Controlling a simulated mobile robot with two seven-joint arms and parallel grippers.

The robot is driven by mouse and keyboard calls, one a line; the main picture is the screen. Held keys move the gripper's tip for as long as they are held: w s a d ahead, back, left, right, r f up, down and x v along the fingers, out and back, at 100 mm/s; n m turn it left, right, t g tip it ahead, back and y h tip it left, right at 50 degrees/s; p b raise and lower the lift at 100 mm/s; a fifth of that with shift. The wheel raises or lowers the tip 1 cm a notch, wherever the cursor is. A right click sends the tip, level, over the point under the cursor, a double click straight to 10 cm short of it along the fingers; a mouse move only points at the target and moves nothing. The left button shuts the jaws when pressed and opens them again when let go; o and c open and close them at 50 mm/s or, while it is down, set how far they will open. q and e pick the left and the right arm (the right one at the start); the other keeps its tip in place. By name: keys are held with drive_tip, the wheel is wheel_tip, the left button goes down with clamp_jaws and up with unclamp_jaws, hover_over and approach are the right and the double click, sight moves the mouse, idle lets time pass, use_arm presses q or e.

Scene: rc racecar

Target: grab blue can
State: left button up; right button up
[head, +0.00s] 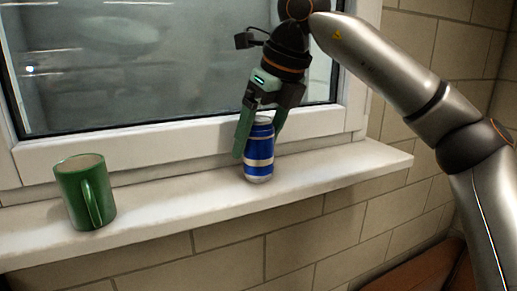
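The blue can (259,158) has silver bands and stands upright on the white window sill, right of the middle in the head view. My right gripper (259,143) comes down from above, with one green finger at each side of the can's upper part. No clear gap shows between fingers and can, and I cannot tell whether they press on it. The can's base appears to rest on the sill. My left gripper is not in view.
A green mug (82,192) stands on the sill (166,205) at the left, well apart from the can. The window (150,70) and its white frame rise close behind the can. The sill between mug and can is clear.

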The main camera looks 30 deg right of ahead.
sight(258, 163)
drive_tip(key=c, duration=1.1)
drive_tip(key=shift+r, duration=0.1)
drive_tip(key=shift+c, duration=0.2)
drive_tip(key=shift+r, duration=0.45)
wheel_tip(258, 163, up, 2)
drive_tip(key=shift+r, duration=0.25)
drive_tip(key=s+a+r, duration=0.1)
drive_tip(key=s+r, duration=0.3)
drive_tip(key=s, duration=0.3)
drive_tip(key=s+a+r+p, duration=0.1)
drive_tip(key=s+r, duration=0.4)
drive_tip(key=s, duration=0.2)
drive_tip(key=shift+a+r, duration=0.15)
drive_tip(key=shift+r, duration=0.05)
